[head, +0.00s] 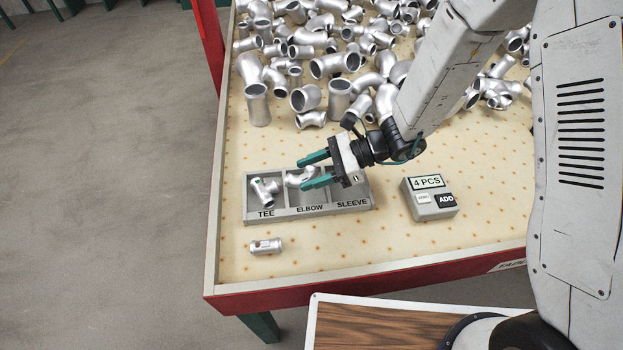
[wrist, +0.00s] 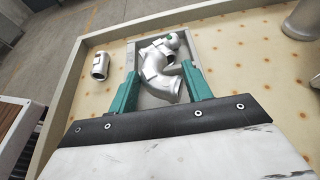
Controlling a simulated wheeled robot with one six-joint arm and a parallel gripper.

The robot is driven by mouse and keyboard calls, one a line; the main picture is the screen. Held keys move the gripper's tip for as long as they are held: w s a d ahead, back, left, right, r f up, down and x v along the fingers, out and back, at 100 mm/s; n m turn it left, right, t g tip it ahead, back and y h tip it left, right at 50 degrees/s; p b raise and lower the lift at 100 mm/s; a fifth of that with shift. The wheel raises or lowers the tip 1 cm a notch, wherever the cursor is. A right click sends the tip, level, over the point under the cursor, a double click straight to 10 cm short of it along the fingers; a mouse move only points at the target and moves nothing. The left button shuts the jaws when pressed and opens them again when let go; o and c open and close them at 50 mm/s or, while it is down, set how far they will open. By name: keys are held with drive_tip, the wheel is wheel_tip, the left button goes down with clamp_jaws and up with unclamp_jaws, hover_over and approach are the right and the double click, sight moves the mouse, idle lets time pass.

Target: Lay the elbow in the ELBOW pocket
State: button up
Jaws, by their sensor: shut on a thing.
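The elbow (head: 296,179), a silver curved pipe, is between the green fingers of my gripper (head: 307,171), over the ELBOW pocket in the middle of the grey tray (head: 308,211). In the wrist view the elbow (wrist: 160,82) lies between the two fingertips (wrist: 160,72), and my gripper is shut on it. Whether the elbow touches the pocket floor is hard to tell. A tee (head: 264,190) with a green mark lies in the TEE pocket. The SLEEVE pocket is partly hidden by my gripper.
A short sleeve (head: 265,246) lies on the table in front of the tray; it also shows in the wrist view (wrist: 100,65). A counter box (head: 430,198) reading 4 PCS stands right of the tray. Many silver fittings (head: 330,65) are heaped behind. The front table strip is mostly clear.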

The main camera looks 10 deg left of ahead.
wheel_tip(320, 180, down, 4)
drive_tip(key=shift+w+d+r, duration=0.15)
drive_tip(key=shift+r, duration=0.05)
drive_tip(key=shift+c, duration=1)
drive_tip(key=o, duration=1.1)
drive_tip(key=shift+c, duration=0.2)
drive_tip(key=v, duration=1.2)
drive_tip(key=shift+r, duration=0.15)
drive_tip(key=s+d+r+n+t+h, duration=0.4)
drive_tip(key=s+d+r+n+h, duration=0.9)
drive_tip(key=s+d+r, duration=0.7)
wheel_tip(320, 180, up, 3)
drive_tip(key=shift+s+d+n+t, duration=0.2)
drive_tip(key=shift+d+n+t, duration=0.2)
drive_tip(key=shift+n, duration=0.6)
